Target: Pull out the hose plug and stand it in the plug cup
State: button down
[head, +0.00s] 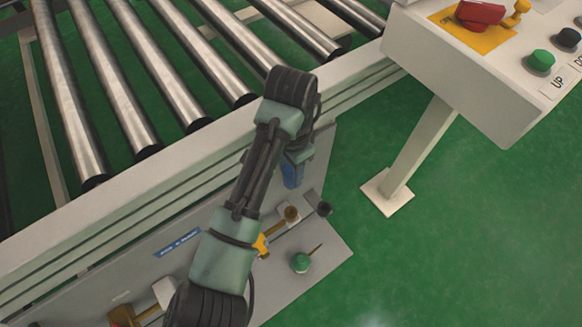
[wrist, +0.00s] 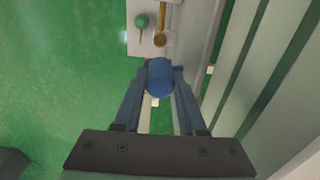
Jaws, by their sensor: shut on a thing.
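My gripper (wrist: 160,72) is shut on a blue, round-ended plug (wrist: 160,80), held between both fingertips in the wrist view. In the head view, my gripper (head: 297,158) is beside the conveyor's side rail, with blue (head: 291,175) showing below it. The plug is above the grey panel and looks clear of the fittings there. The wrist view shows a brass-coloured fitting (wrist: 160,40) just beyond the plug. I cannot tell for certain which fitting is the plug cup. My arm hides part of the panel.
A green knob (head: 301,262) stands on the grey panel (head: 325,247), near a yellow valve part (head: 262,245). The roller conveyor's rail (head: 100,205) runs along the left. A control box (head: 470,75) on a post stands at right. Green floor is free between.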

jog(key=shift+r+p, duration=3.6)
jog(key=shift+p, duration=0.25)
jog(key=shift+f, duration=0.1)
